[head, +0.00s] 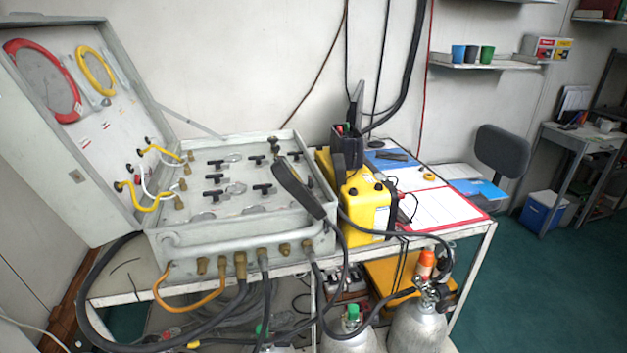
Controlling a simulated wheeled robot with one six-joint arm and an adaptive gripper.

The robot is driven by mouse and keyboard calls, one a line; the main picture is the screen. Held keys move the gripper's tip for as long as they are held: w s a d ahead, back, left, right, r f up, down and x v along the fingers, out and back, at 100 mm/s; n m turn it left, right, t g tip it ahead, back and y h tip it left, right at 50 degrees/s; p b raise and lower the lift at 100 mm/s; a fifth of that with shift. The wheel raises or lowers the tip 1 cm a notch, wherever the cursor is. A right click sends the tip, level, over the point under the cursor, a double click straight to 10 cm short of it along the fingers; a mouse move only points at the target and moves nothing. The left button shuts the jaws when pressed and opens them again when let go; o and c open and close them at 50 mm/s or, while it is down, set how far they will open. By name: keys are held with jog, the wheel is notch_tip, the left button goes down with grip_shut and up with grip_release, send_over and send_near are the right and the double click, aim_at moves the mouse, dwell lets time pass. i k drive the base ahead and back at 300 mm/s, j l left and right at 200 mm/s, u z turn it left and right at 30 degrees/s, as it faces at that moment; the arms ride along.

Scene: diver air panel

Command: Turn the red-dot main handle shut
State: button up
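The air panel is an open grey case (178,240) on a bench, its lid (28,140) raised at the left. Several black T-shaped handles sit on the panel face, among them one at the left (213,178), one at the front left (214,195), one at the right (263,188) and one at the back (256,158). Their red dots are too small to make out, so I cannot tell which is the red-dot main handle or how it is set. A long black piece (298,190) covers part of the panel's right side. My gripper is not in view.
Yellow and white hoses join the lid and panel. Black hoses hang from the case front. A yellow box (366,207) stands right of the panel. Gas cylinders (418,328) stand below the front edge. The green floor (560,285) at the right has free room.

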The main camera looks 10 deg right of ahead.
aim_at(311, 184)
jog(key=i+l, duration=0.1)
jog(key=l, duration=0.15)
jog(key=i+l, duration=0.1)
jog(key=l, duration=0.15)
jog(key=i+l+u, duration=0.2)
jog(key=l, duration=0.25)
jog(key=l+u, duration=0.25)
jog(key=l, duration=0.25)
jog(key=i+l+u, duration=0.2)
jog(key=l, duration=0.3)
jog(key=k, duration=0.1)
